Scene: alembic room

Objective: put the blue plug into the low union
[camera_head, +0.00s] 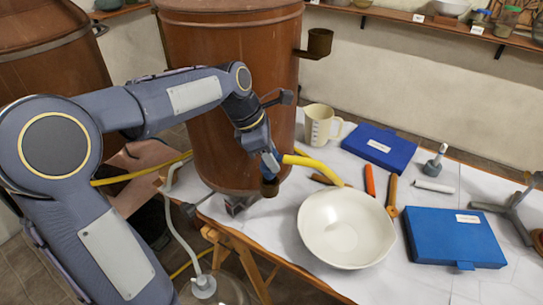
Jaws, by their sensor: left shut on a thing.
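My left gripper (268,158) reaches down in front of the copper vessel (222,90). It is shut on the blue plug (271,164), which is small and partly covered by the fingers. The low union (270,188) is a short brown copper cup low on the vessel's right side. The plug is right at or just above the union's mouth; I cannot tell whether it is inside. A similar upper union (320,42) sticks out higher on the vessel's right. My right gripper is not in view.
A white bowl (346,228), a measuring jug (320,124), a blue case (380,146) and a larger blue case (454,238) stand on the table. Several hand tools lie between them. A yellow curved piece (318,167) lies close right of my gripper.

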